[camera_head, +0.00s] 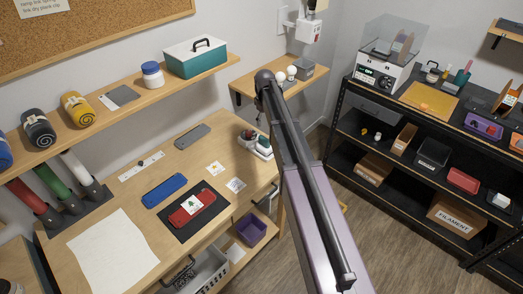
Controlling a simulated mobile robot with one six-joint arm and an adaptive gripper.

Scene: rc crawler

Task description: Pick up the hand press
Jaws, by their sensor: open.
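I cannot pick out the hand press for certain. My arm runs up through the centre of the view and hides part of the floor and the desk's right side. My gripper does not show.
A blue case (164,190), a grey slab (192,136) and a white sheet (112,252) lie on the desk. A wall shelf (140,106) above holds spools, a jar and a teal box (196,59). A black rack (400,180) stands right; floor between is mostly clear.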

